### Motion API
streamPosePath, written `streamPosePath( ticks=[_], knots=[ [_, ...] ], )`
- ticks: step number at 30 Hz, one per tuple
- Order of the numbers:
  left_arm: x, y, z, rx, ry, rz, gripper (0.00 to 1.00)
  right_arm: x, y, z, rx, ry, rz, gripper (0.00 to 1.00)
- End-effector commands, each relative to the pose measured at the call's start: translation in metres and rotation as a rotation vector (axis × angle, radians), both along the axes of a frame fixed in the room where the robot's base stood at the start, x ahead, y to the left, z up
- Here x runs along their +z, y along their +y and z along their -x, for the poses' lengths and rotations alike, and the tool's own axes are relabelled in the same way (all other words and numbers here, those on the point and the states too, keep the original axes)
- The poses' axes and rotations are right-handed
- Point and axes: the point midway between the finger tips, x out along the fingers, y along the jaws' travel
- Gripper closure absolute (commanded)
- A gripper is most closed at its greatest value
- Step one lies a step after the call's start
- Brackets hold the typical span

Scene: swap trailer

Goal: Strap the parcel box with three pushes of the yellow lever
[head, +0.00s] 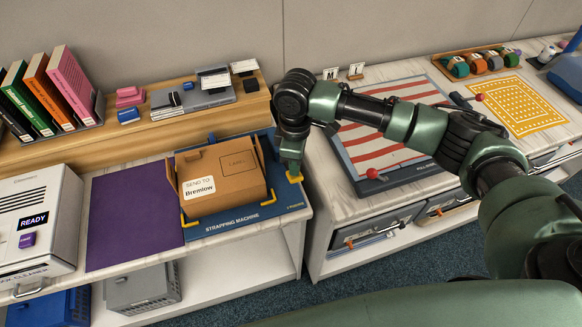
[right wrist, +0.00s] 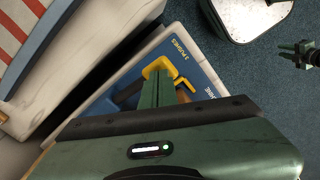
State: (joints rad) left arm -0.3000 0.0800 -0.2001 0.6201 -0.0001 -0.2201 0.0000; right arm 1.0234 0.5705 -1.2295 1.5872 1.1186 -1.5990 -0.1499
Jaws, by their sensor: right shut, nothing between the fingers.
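The brown parcel box (head: 222,170), with a white "SEND TO Bremlow" label, sits on the blue strapping machine (head: 233,228) between yellow corner brackets. The yellow lever (head: 296,179) is at the machine's right side. My right gripper (head: 291,171) points down there, shut and empty. In the right wrist view its closed green fingers (right wrist: 165,88) are right at the yellow lever (right wrist: 158,66), overlapping it; whether they touch is unclear. "3 PUSHES" is printed beside it. A small green gripper-like part (right wrist: 302,50) at the right edge may be my left gripper; its jaws are unclear.
A purple mat (head: 134,212) and a grey "READY" machine (head: 35,222) lie left of the strapping machine. A shelf with books (head: 70,84) runs behind. A gap separates this counter from the right one, which holds a red-and-white striped board (head: 385,150) under my right arm.

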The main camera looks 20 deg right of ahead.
Motion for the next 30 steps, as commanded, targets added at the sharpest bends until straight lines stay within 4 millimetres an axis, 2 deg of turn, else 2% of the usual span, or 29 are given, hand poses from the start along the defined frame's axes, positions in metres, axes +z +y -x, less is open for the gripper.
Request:
streamPosePath(
  ticks=[30],
  knots=[
    [-0.012, 0.0, 0.0, 0.0, 0.0, 0.0, 0.73, -0.042, 0.0, 0.0, 0.0, -0.001, 0.0, 1.0]
  ],
)
